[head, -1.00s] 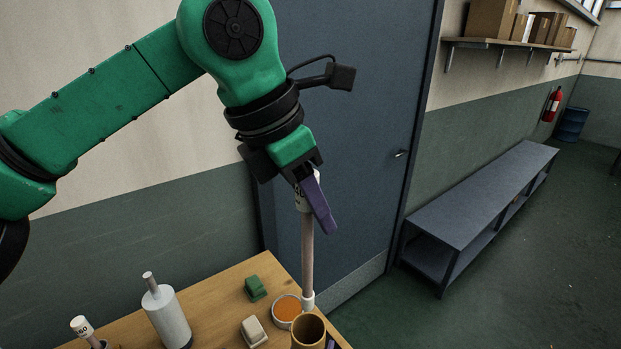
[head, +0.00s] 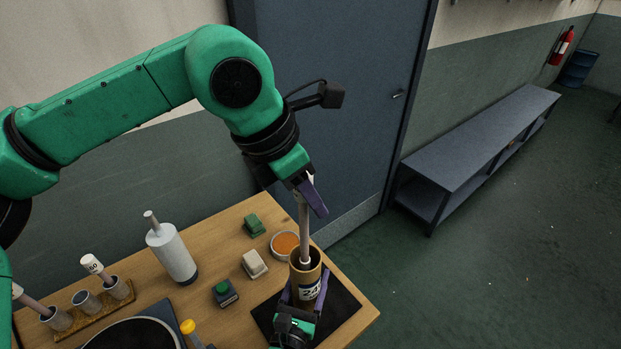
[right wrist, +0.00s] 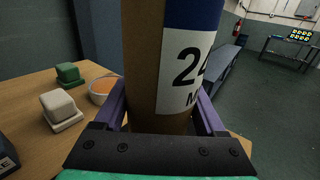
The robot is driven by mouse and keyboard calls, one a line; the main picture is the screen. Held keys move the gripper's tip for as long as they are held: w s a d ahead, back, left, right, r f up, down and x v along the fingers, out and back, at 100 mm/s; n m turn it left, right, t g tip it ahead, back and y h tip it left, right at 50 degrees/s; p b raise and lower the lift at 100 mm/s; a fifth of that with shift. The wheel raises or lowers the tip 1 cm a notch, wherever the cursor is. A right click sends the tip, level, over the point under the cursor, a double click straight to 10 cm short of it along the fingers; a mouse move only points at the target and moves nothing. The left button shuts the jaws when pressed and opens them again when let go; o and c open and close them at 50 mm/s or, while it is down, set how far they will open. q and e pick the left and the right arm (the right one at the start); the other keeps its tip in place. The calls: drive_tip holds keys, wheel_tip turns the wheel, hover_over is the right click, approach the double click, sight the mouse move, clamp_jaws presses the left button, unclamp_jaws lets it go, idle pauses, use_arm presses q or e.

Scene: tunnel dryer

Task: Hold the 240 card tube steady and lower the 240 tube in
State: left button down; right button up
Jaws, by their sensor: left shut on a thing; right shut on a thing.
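The 240 tube (head: 304,235) is a slim pale rod, nearly upright, with a white collar at its lower end. My left gripper (head: 311,194) is shut on its top, hiding part of the white cap. The brown 240 card tube (head: 299,275) stands upright on a black mat (head: 345,306). The rod's collar shows at the card tube's mouth; I cannot tell how deep it sits. My right gripper (head: 304,297) is shut around the card tube, low down. In the right wrist view, purple fingers (right wrist: 162,108) flank the card tube (right wrist: 143,60) and its partly visible label.
Close by are an orange-filled dish (head: 285,243), a white block (head: 254,264), a green block (head: 253,225) and a green-button box (head: 225,293). A grey-white bottle (head: 172,254) and a tube rack (head: 88,312) stand left. Behind are a door and a low bench (head: 480,145).

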sight(308, 217)
use_arm(q)
drive_tip(key=shift+f, duration=3.85)
drive_tip(key=shift+f, duration=2.25)
drive_tip(key=c, duration=0.5)
unclamp_jaws()
drive_tip(key=shift+r, duration=3.5)
use_arm(e)
drive_tip(key=o, duration=1.3)
drive_tip(key=v, duration=1.2)
